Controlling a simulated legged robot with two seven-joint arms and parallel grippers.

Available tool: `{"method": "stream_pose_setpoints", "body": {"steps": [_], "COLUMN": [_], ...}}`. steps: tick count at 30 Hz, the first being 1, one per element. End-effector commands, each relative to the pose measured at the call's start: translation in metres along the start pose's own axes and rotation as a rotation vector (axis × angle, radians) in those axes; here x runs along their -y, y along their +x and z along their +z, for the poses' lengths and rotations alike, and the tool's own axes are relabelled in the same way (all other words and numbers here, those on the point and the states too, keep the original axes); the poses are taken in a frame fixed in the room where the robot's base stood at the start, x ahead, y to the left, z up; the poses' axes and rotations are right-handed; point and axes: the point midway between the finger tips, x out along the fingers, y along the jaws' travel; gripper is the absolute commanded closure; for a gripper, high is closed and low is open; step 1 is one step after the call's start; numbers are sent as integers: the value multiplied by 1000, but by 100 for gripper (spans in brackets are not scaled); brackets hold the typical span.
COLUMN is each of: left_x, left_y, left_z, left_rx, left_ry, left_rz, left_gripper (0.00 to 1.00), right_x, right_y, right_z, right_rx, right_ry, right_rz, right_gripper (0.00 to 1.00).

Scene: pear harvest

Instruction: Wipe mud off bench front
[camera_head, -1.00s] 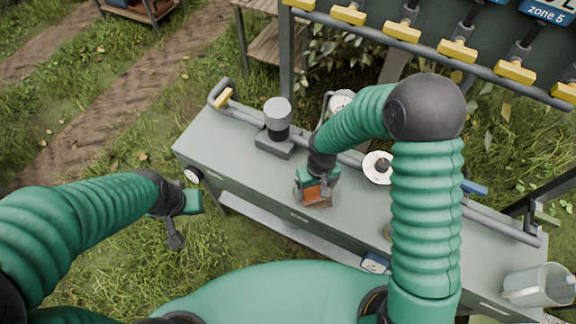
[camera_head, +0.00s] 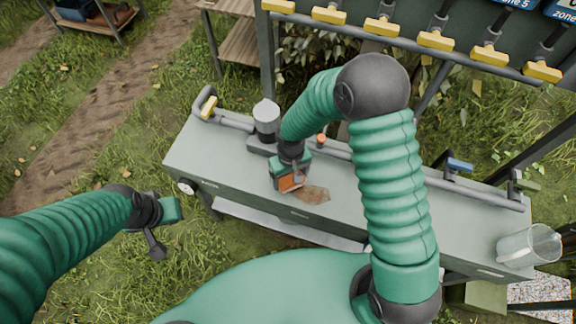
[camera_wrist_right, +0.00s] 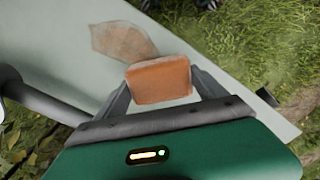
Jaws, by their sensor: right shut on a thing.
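The grey-green bench (camera_head: 235,150) runs across the middle of the head view. A brown mud patch (camera_head: 312,193) lies on its top near the front edge, and it also shows in the right wrist view (camera_wrist_right: 120,40). My right gripper (camera_head: 288,180) is shut on an orange-brown sponge (camera_wrist_right: 160,80), held over the bench top just left of the mud. I cannot tell whether the sponge touches the surface. My left gripper (camera_head: 165,220) hangs over the grass, left of the bench and apart from it; its jaw opening cannot be made out.
A grey cylinder device (camera_head: 266,118) stands on the bench just behind my right gripper. A rail (camera_head: 340,152) runs along the back edge. A rack with yellow-ended handles (camera_head: 382,27) stands behind.

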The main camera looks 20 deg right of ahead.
Motion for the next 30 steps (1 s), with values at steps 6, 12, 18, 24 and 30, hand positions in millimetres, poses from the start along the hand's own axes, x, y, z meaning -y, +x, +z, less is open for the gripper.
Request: {"method": "stream_pose_setpoints", "body": {"steps": [6,12,18,24,30], "left_x": [0,0,0,0,0], "left_y": [-22,-37,-43,-42,-42], "left_z": [-5,-9,-10,-10,-10], "left_rx": [0,0,0,0,0], "left_ry": [0,0,0,0,0], "left_rz": [0,0,0,0,0], "left_gripper": [100,100,100,100,100], "right_x": [0,0,0,0,0], "right_y": [-24,-42,-50,-49,-49], "right_z": [-4,-6,-7,-7,-7], "right_rx": [-1,0,0,1,0], "right_ry": [3,1,1,2,2], "right_rz": [1,1,1,1,1], "right_gripper": [52,52,52,52,52]}}
